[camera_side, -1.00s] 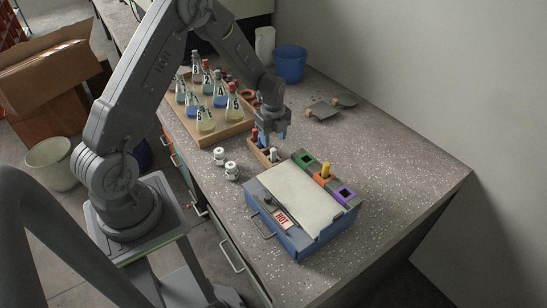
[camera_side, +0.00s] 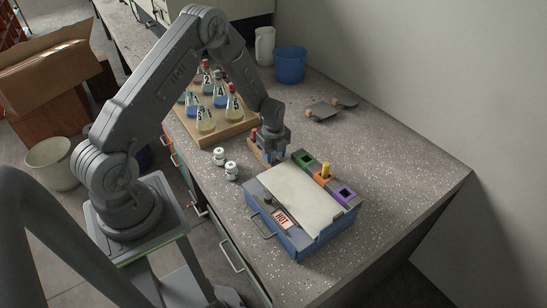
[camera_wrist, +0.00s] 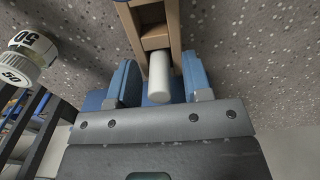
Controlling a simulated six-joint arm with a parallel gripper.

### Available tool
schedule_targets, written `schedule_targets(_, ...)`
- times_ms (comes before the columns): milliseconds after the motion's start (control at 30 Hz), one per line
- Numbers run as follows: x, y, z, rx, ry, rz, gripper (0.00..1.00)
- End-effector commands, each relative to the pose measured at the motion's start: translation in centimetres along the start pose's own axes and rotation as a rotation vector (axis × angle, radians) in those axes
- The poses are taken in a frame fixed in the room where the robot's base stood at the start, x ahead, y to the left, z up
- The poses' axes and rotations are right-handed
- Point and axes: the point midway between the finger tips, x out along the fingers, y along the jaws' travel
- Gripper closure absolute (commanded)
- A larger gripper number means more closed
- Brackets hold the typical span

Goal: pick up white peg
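The white peg (camera_wrist: 159,80) stands in the end of a small wooden rack (camera_wrist: 152,30) in the wrist view. My gripper (camera_wrist: 161,70) is open, with one blue finger on each side of the peg and a visible gap to each. In the side view my gripper (camera_side: 275,156) is low over the near end of the wooden rack (camera_side: 256,152) and hides the white peg.
A blue box (camera_side: 309,243) with a pale lid stands just in front. Beside it, a row of coloured blocks includes a green one (camera_side: 304,158) and one holding a yellow peg (camera_side: 326,170). Two white jars (camera_side: 231,171) stand left of the rack. Flasks stand on a tray (camera_side: 213,137) behind.

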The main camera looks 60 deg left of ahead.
Motion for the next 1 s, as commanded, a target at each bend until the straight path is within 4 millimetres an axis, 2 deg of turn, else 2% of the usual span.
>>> schedule_targets(67,0.0,0.0,0.0,0.000,0.000,0.000,0.63)
schedule_targets(467,0.0,0.0,0.0,0.000,0.000,0.000,1.00)
schedule_targets(767,-0.2,0.0,0.0,0.000,0.000,-0.001,1.00)
schedule_targets(1000,-2.4,-0.1,0.0,0.000,-0.001,-0.003,1.00)
